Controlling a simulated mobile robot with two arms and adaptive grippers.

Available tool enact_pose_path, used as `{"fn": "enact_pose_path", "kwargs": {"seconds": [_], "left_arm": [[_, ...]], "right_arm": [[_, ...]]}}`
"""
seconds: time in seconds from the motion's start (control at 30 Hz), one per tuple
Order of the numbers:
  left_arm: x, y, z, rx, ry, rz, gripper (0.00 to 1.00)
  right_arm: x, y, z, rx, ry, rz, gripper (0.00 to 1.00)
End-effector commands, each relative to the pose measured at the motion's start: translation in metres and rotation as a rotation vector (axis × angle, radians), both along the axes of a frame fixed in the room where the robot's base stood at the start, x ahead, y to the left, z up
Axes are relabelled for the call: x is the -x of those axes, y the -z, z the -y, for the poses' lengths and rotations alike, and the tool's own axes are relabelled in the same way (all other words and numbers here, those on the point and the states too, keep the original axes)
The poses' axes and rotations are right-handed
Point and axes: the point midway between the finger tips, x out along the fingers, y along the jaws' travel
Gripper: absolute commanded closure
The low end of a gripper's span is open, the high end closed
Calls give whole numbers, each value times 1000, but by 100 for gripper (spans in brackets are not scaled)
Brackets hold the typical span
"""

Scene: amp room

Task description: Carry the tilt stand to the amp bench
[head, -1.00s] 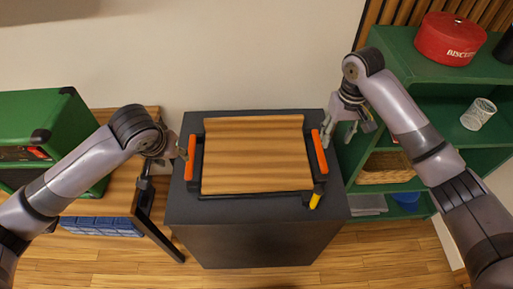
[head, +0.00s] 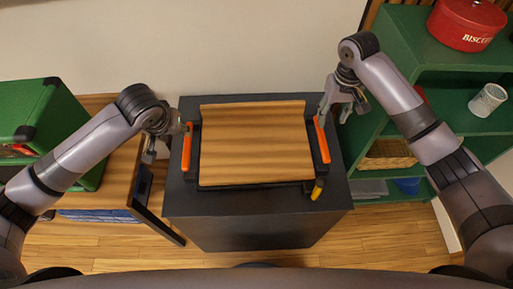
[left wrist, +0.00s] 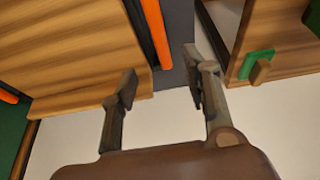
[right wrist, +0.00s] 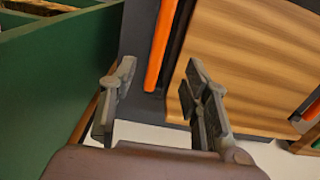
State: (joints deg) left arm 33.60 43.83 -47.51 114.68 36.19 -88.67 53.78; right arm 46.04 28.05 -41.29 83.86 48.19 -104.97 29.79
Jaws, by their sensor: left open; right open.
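The tilt stand is a wooden board (head: 255,145) in a dark frame with an orange handle on each side. It rests on a dark grey cabinet (head: 255,232). My left gripper (head: 172,132) is open and empty beside the left orange handle (head: 187,148); in the left wrist view that handle (left wrist: 156,32) lies ahead of the parted fingers (left wrist: 160,88). My right gripper (head: 338,108) is open and empty near the right orange handle (head: 321,140); the right wrist view shows this handle (right wrist: 160,45) ahead of the fingers (right wrist: 158,85). The amp bench (head: 122,165) is wooden, at left.
A green amp (head: 60,125) stands on the bench. A green shelf (head: 425,75) at right holds a red biscuit tin (head: 467,22), a mesh cup (head: 488,99) and a basket (head: 388,155). A yellow-handled thing (head: 317,189) shows at the stand's front right corner. Floor shows in front.

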Motion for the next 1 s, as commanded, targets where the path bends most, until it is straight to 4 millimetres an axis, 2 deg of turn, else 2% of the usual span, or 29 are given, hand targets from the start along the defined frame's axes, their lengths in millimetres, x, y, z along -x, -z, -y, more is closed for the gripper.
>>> {"fn": "enact_pose_path", "kwargs": {"seconds": [0.03, 0.4, 0.6, 0.8, 1.0], "left_arm": [[-4, 11, 0, -1, -2, -4, 57], [-32, 79, -2, -1, 0, -2, 57], [-45, 109, -2, 0, -1, -1, 57], [-52, 124, -3, 0, 1, 1, 57], [-53, 128, -3, 0, 0, 1, 57]], "right_arm": [[1, 12, 0, 0, 2, -5, 57], [2, 85, 1, 1, 2, -5, 57], [1, 118, 0, 0, 1, -4, 57], [1, 135, 0, 0, 0, -1, 57], [1, 139, 0, 0, 0, -1, 57]]}}
